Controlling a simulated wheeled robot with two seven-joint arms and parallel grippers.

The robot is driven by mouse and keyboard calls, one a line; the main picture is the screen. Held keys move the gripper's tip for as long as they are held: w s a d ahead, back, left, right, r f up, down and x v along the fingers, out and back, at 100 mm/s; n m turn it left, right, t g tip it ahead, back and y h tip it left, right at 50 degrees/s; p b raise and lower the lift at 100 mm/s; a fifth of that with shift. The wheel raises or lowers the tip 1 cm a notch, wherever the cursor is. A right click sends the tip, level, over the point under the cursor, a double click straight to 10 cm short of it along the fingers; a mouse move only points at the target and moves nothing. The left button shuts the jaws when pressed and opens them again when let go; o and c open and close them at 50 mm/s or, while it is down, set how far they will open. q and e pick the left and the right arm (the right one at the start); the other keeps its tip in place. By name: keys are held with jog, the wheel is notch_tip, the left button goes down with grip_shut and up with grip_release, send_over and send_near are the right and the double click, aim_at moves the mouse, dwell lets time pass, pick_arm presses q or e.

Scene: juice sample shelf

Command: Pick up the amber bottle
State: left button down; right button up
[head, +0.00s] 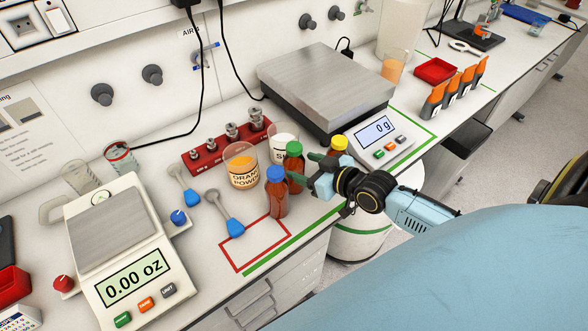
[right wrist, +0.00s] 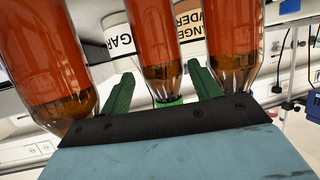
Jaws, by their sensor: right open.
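Three amber bottles stand close together at the bench's front edge: one with a blue cap (head: 277,198), one with a green cap (head: 295,182) and one with a yellow cap (head: 339,144). My right gripper (head: 309,168) is open and points at the green-capped bottle. In the right wrist view, which looks upside down, that bottle (right wrist: 160,45) shows between and beyond the green fingers (right wrist: 162,88). The other two bottles (right wrist: 40,60) (right wrist: 234,40) stand on either side of the fingers. Contact cannot be told. My left gripper is out of view.
Jars of orange powder (head: 240,168) and sugar (head: 282,145) stand behind the bottles. A small scale (head: 120,240) is at left, a large scale (head: 325,85) behind.

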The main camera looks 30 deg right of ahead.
jog(key=shift+x, duration=3.05)
jog(key=c, duration=0.9)
